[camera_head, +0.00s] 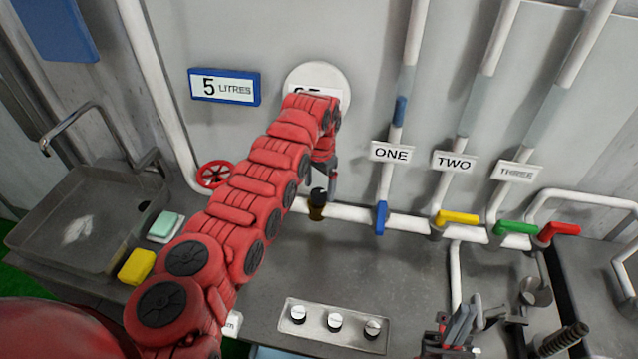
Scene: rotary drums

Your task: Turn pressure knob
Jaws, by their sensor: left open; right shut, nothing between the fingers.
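A small black-topped knob with a brass-coloured base (317,206) sits on the white horizontal pipe and is probably the pressure knob. My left gripper (326,186) is open just above it, close to the black top; I cannot tell whether they touch. A round white gauge (333,77) is on the wall behind my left wrist, and most of its face is hidden. My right gripper (462,325) is shut and empty at the lower right, away from the knob.
Blue (381,217), yellow (457,217), green (516,228) and red (560,231) valve handles line the pipe to the right. A red wheel (215,174) is left of my arm. A sink (60,235) is left.

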